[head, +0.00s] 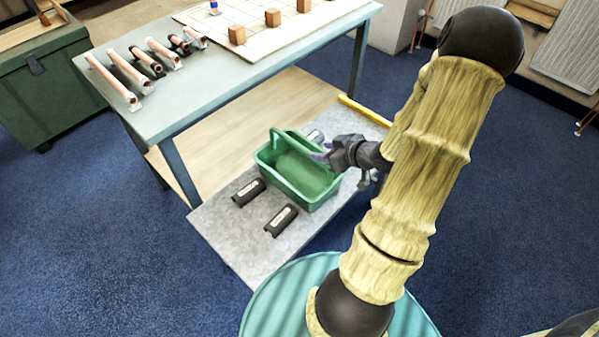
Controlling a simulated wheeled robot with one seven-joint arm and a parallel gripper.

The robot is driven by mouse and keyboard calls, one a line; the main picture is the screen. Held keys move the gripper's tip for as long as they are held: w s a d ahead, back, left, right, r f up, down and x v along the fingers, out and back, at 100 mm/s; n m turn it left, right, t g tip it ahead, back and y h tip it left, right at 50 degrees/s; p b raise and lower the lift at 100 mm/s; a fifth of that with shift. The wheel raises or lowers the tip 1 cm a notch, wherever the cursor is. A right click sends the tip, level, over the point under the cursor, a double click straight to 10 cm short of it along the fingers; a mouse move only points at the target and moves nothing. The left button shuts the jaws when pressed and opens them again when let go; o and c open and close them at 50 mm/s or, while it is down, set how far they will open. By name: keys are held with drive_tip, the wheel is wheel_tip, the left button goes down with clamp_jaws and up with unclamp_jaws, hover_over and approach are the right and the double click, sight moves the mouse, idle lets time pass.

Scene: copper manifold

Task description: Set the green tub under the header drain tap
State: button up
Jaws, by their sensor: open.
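The green tub (281,190) sits upright on a grey board on the floor, in front of the workbench. I cannot tell whether the fingers touch the tub. My arm comes down from the upper right and hides what is behind it. I cannot make out a header drain tap in this view.
Two black labelled blocks (281,220) lie left of and before the tub. The workbench (200,100) holds copper pipes and wooden blocks. A green chest (45,95) stands left. Blue carpet is clear at lower left.

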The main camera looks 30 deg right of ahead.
sight(302, 147)
drive_tip(key=b+x, duration=0.1)
drive_tip(key=x, duration=0.5)
drive_tip(key=shift+f+b, duration=0.1)
drive_tip(key=shift+b, duration=0.3)
drive_tip(key=shift+w+a+f, duration=0.1)
drive_tip(key=shift+w, duration=0.15)
drive_tip(key=b+x, duration=0.2)
drive_tip(key=x, duration=0.3)
drive_tip(key=shift+w, duration=0.25)
clamp_jaws()
